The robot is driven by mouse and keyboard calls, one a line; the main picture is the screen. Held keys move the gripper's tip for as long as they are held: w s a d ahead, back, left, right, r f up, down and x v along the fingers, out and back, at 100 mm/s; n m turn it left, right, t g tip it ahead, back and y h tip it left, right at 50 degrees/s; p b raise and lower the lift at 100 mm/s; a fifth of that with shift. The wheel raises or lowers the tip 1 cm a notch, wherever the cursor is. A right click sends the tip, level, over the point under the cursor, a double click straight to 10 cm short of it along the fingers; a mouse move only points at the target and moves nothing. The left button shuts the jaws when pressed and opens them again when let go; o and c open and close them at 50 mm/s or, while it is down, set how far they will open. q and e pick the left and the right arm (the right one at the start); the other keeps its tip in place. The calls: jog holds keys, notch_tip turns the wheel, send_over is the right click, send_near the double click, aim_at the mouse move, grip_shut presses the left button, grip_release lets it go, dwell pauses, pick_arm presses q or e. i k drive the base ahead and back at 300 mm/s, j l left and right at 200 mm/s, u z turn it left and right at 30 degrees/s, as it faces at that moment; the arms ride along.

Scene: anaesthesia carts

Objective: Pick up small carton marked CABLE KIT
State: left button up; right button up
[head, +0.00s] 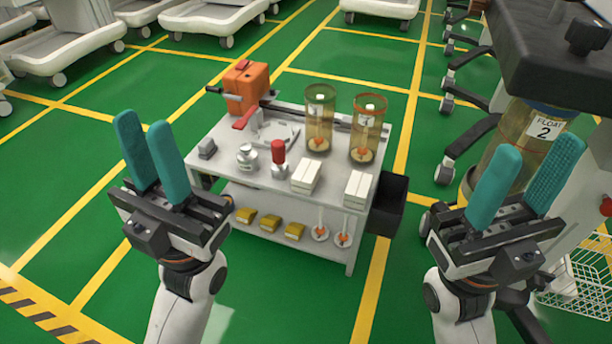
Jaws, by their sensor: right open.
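Two small white cartons stand on the top of a grey work cart: a left carton (306,175) and a right carton (357,189) near the front right corner. No marking is readable on either, so I cannot tell which is the CABLE KIT. My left gripper (142,121) is open and empty, left of the cart and apart from it. My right gripper (539,146) is open and empty, right of the cart and well apart from both cartons.
The cart top (222,167) also holds a red-capped bottle (278,158), a metal jar (246,157), two clear cylinders (319,118) and an orange case (246,88). Yellow packs (270,223) lie on its lower shelf. A black bin (388,205) hangs at right. Green floor lies in front.

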aim_at(304, 180)
jog(key=j+z, duration=0.1)
jog(key=z, duration=1.25)
jog(key=j+z, duration=0.45)
jog(key=k+j+z, duration=0.1)
jog(key=j+z, duration=0.3)
jog(key=k+j+z, duration=0.15)
jog(key=j+z, duration=0.3)
jog(key=k+j+z, duration=0.25)
jog(key=z, duration=0.15)
jog(key=k+j+z, duration=0.2)
jog(key=k+j, duration=0.85)
jog(key=j, duration=0.15)
